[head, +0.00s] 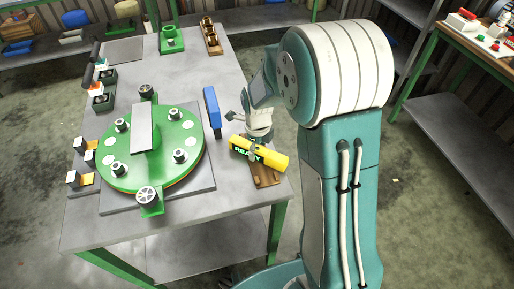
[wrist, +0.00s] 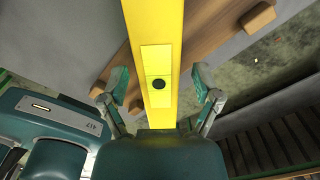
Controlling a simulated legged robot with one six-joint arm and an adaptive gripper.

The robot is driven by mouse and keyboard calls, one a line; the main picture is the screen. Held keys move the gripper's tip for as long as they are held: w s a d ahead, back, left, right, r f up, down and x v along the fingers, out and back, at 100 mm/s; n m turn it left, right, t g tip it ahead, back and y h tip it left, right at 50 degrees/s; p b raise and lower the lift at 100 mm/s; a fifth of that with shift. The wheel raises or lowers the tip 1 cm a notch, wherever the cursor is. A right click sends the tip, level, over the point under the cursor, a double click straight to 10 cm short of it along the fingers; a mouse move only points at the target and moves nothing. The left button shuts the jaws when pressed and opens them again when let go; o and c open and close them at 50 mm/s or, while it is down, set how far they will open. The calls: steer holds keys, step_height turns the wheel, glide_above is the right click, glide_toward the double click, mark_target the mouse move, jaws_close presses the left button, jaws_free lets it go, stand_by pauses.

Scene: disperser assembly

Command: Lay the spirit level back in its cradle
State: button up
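The yellow spirit level (head: 272,160), with dark READY lettering, is at the right side of the table in the head view. It lies across the wooden cradle (head: 266,179) at an angle to it; I cannot tell whether it rests fully on it. In the wrist view the level (wrist: 158,40) runs down the middle, with the cradle (wrist: 205,42) and its end block slanting off to the right. My gripper (head: 254,146) is above the level. In the wrist view my gripper (wrist: 160,84) has its fingers apart, one on each side of the level, with visible gaps.
A green round flange (head: 180,135) with bolts fills the table's left and middle. Green and brown holders (head: 172,40) stand at the back. The bare grey tabletop (head: 195,75) is clear behind the flange.

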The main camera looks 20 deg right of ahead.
mark_target(257, 148)
steer(key=shift+r, duration=0.1)
step_height(257, 148, up, 12)
steer(key=s+r+n+t, duration=0.2)
steer(key=s+r+n, duration=0.3)
steer(key=s+n, duration=0.5)
steer(key=s+r+n+t, duration=0.3)
steer(key=s+r+n, duration=0.2)
steer(key=s+n, duration=0.6)
steer(key=n, duration=0.6)
steer(key=shift+t, duration=0.3)
